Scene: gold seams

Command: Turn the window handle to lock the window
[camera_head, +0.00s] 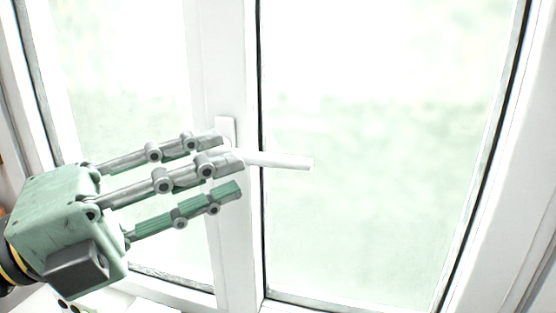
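The white window handle (285,160) sits on the middle upright of the window frame and points to the right, nearly level, over the right pane. Its base plate (227,130) shows above my fingers. My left gripper (228,168) comes in from the left, with its grey and green fingers stretched out toward the handle. The fingertips overlap the handle's pivot end in the picture; I cannot tell whether they touch it. The fingers are apart, with nothing visible between them. The lower part of the base is hidden behind the fingers. My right gripper is not in view.
The window (370,90) has two glass panes in white frames with dark seals. The right pane's area around the handle's free end is clear. A white sill (150,305) runs along the bottom. The white side frame (510,150) stands at the right.

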